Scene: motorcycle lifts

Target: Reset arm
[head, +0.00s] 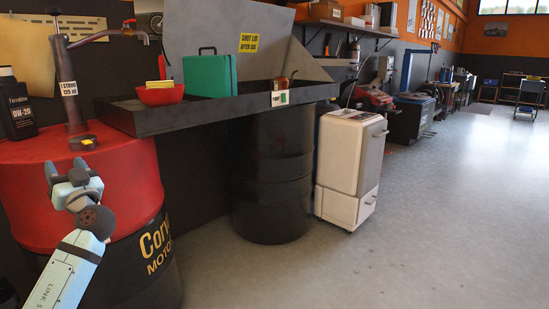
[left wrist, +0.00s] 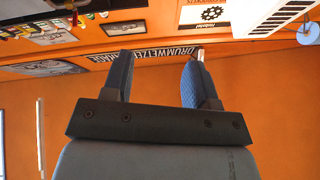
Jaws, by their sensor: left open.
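My left arm comes in from the bottom left of the head view. Its gripper (head: 66,170) is raised in front of the red and black oil drum (head: 115,190). In the left wrist view the gripper (left wrist: 160,68) has its two blue fingers spread apart with nothing between them. That view shows an orange wall and framed pictures, seen upside down. I cannot tell whether the gripper touches the drum. My right arm and gripper are in neither view.
A pump (head: 72,90) and a black oil bottle (head: 17,108) stand on the drum. A dark basin (head: 200,117) on a black drum (head: 272,185) holds a green case (head: 209,75) and red bowl (head: 160,95). A white cabinet (head: 348,165) stands right. The right floor is clear.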

